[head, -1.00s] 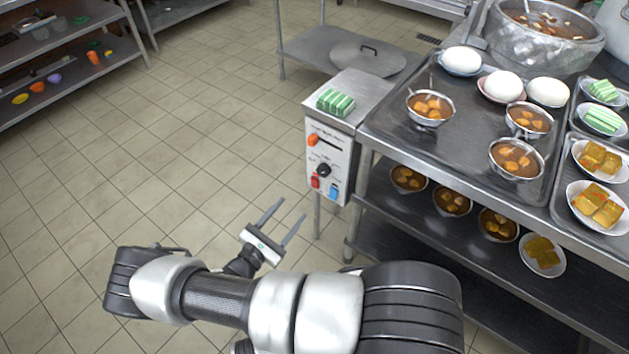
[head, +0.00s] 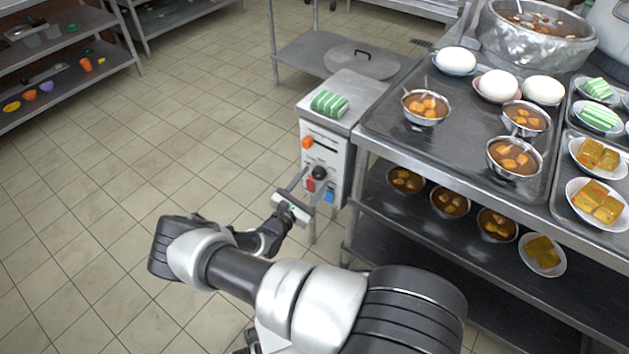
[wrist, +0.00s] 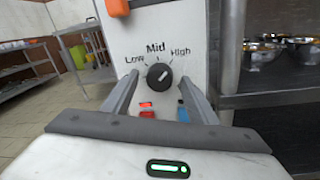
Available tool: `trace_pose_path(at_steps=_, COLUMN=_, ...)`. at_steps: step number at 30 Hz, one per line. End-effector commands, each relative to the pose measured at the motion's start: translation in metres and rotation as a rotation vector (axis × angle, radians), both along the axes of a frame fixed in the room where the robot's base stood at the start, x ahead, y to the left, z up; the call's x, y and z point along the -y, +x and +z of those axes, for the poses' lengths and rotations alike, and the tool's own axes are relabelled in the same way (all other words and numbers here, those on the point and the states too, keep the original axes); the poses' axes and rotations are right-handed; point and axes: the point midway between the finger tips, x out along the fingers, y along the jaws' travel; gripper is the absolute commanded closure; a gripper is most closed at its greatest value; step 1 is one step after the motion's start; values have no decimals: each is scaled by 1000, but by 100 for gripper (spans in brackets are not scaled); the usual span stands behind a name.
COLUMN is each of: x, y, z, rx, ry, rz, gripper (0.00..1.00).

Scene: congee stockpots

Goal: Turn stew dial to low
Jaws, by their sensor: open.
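The stew dial (wrist: 160,77) is a round black knob on a white control panel (wrist: 155,30), under the labels Low, Mid and High. Its pale mark seems to point up and right, towards High. My gripper (wrist: 160,84) is open, one finger on each side of the dial; I cannot tell whether either touches it. In the head view my gripper (head: 314,178) reaches up to the panel's front, and the dial (head: 319,173) shows between the fingers.
An orange knob (head: 307,143) sits above the dial. A red switch (wrist: 147,114) and a blue switch (wrist: 183,114) sit below it. Green-striped cloth (head: 329,103) lies on the panel box. A steel table (head: 380,140) with bowls stands right; open floor lies left.

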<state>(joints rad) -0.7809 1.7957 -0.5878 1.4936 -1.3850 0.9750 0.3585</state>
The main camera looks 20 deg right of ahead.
Motion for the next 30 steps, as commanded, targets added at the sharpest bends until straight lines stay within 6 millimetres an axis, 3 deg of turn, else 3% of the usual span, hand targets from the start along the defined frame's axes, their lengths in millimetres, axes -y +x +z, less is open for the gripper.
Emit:
trace_pose_path(at_steps=12, x=8, y=6, z=0, rx=0, ry=1, rz=0, gripper=47)
trace_pose_path(at_steps=20, x=8, y=6, z=0, rx=0, ry=0, rz=0, gripper=88)
trace_pose_path(at_steps=30, x=7, y=6, z=0, rx=-41, ry=-27, rz=0, gripper=88)
